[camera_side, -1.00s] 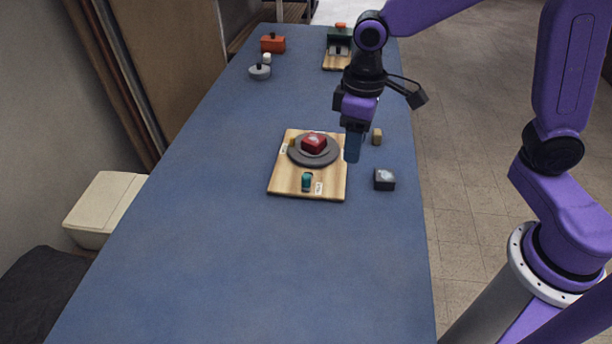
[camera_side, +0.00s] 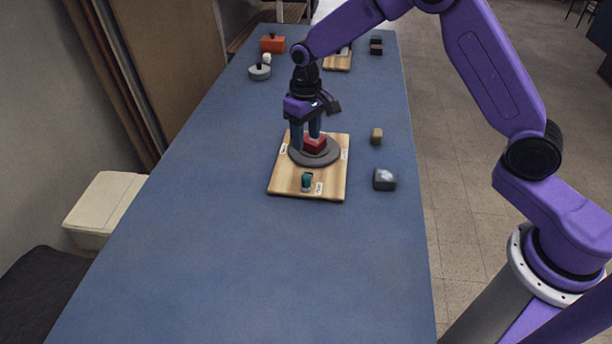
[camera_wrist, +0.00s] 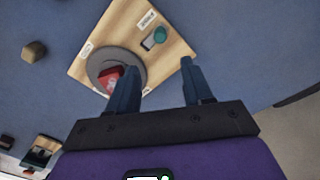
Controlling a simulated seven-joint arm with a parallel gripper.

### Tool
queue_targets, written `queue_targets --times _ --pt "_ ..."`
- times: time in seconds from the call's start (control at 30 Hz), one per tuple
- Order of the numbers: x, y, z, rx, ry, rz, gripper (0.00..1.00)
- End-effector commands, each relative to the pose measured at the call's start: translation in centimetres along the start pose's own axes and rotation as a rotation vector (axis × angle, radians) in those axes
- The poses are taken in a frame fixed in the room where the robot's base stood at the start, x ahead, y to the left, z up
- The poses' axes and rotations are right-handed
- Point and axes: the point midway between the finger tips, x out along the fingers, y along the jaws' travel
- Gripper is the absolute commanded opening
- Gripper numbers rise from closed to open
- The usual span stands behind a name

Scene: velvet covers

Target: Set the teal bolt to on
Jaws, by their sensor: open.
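The teal bolt (camera_side: 307,181) stands near the front edge of a wooden board (camera_side: 280,187), beside a small white label. In the wrist view the teal bolt (camera_wrist: 158,36) shows at the far part of the board, next to a grey plate-like piece. A dark grey round disc (camera_side: 327,160) sits on the board with a red block (camera_side: 315,144) on it. My gripper (camera_side: 306,140) is open, fingers pointing down over the back left of the disc, close to the red block. In the wrist view my gripper (camera_wrist: 157,80) has its fingers apart with nothing between them.
Farther back are a grey lidded pot (camera_side: 260,72), an orange box (camera_side: 272,44) and another wooden board (camera_side: 338,63). The blue table front is clear.

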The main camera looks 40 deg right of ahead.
Motion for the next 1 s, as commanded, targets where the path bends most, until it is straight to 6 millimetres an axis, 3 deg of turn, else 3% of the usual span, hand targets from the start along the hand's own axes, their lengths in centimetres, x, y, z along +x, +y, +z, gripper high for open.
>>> queue_targets --times 0.6,0.8,1.0 --pt "11.4 0.0 0.1 0.0 -0.001 0.002 0.51" --pt "13.4 0.0 0.0 0.0 0.001 0.001 0.51" --pt "14.0 0.0 0.0 0.0 0.002 0.001 0.51"
